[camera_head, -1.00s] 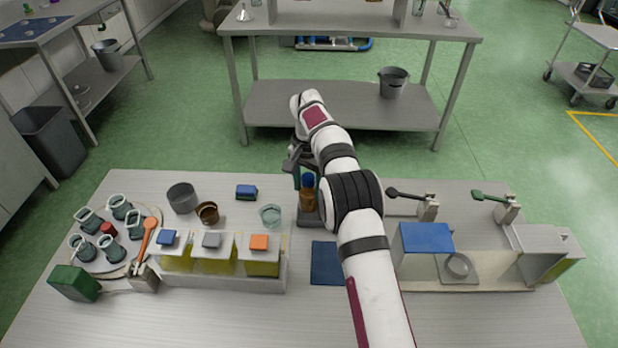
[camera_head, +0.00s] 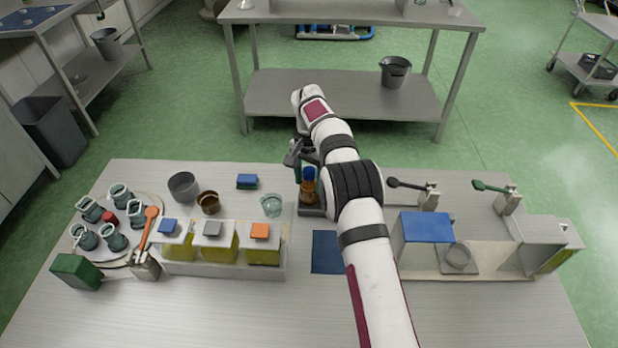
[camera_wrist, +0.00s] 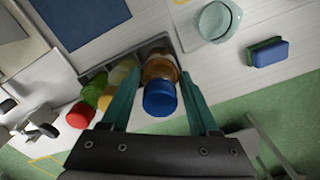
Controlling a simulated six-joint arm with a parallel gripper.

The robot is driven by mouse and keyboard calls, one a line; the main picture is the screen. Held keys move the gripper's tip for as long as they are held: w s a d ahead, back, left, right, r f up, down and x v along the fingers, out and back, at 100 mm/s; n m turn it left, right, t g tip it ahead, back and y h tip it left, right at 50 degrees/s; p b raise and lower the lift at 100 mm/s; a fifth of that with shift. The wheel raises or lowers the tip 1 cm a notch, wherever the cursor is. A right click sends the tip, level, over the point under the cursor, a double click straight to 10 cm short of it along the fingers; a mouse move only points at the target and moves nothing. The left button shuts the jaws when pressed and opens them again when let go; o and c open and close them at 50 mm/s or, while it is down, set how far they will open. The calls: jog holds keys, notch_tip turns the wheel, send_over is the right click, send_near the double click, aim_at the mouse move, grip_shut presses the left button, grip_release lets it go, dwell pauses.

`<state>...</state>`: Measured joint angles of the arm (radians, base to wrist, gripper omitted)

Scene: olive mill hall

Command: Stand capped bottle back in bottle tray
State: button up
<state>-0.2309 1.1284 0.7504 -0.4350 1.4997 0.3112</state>
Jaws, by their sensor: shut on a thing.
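An amber bottle (camera_head: 309,192) with a blue cap (camera_head: 308,173) stands roughly upright at the grey bottle tray (camera_head: 312,211). My gripper (camera_wrist: 158,76) is shut on this bottle, with one teal finger on each side, in the wrist view. There the blue cap (camera_wrist: 160,99) faces the camera and the amber body (camera_wrist: 159,66) is over one end of the tray (camera_wrist: 150,45). The bottle's base is hidden, so I cannot tell whether it touches the tray floor. Other bottles, including one with a red cap (camera_wrist: 80,115), are beside it; my arm hides them in the head view.
A blue mat (camera_head: 326,252) lies in front of the tray. A glass bowl (camera_head: 271,205) and a blue sponge (camera_head: 247,181) are to its left. A rack of yellow containers (camera_head: 225,268) stands front left. A blue-topped stand (camera_head: 425,232) is to the right.

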dwell(0.3)
jog(key=shift+f, duration=0.7)
jog(key=shift+f, duration=0.45)
jog(key=o, duration=1.1)
jog(key=shift+o, duration=0.4)
